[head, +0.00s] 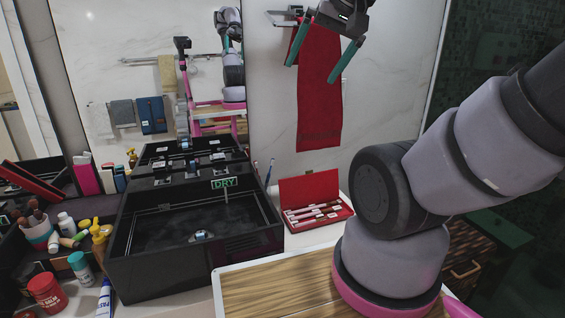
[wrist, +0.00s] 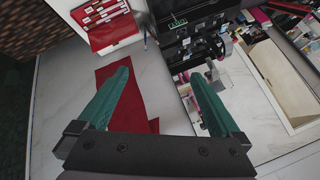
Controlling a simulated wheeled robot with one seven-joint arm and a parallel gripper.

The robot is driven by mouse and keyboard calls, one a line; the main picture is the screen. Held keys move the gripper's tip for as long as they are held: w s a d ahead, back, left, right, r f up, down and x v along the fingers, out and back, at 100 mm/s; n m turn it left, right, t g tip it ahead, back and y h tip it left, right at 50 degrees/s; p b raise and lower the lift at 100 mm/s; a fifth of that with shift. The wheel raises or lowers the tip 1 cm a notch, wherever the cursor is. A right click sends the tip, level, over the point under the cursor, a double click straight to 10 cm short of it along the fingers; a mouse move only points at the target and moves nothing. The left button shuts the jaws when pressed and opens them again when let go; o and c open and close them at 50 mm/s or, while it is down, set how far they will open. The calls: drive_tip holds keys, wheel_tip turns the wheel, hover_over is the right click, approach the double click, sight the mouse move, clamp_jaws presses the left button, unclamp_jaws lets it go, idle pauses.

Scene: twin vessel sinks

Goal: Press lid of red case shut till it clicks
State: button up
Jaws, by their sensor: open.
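The red case (head: 318,213) lies on the white counter right of the black sink. Its red lid (head: 309,188) stands raised at the back, and several small items lie inside. In the wrist view the red case (wrist: 108,30) is at the top left, upside down in the picture. My gripper (head: 318,62) is open and empty, with green fingers apart, high in front of the wall and well above the case. It also shows in the wrist view (wrist: 162,90), with nothing between the fingertips but the background.
A red towel (head: 319,100) hangs on the wall behind my gripper. The black vessel sink (head: 130,265) stands left of the case, and a blue toothbrush (head: 269,173) stands between them. Bottles and a red jar (head: 46,292) crowd the left counter.

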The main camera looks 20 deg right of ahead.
drive_tip(key=shift+w, duration=0.15)
drive_tip(key=c, duration=0.7)
drive_tip(key=w, duration=0.1)
drive_tip(key=w+f, duration=0.1)
drive_tip(key=w+d, duration=0.1)
drive_tip(key=shift+w+f+g+h, duration=0.15)
drive_tip(key=shift+w+g+h, duration=0.05)
drive_tip(key=shift+g+h, duration=0.1)
clamp_jaws()
drive_tip(key=n+g+h, duration=0.1)
drive_tip(key=n+g, duration=0.1)
drive_tip(key=n, duration=0.3)
hover_over(310, 186)
drive_tip(key=w, duration=0.3)
wheel_tip(310, 186, down, 39)
drive_tip(key=shift+s+a, duration=0.25)
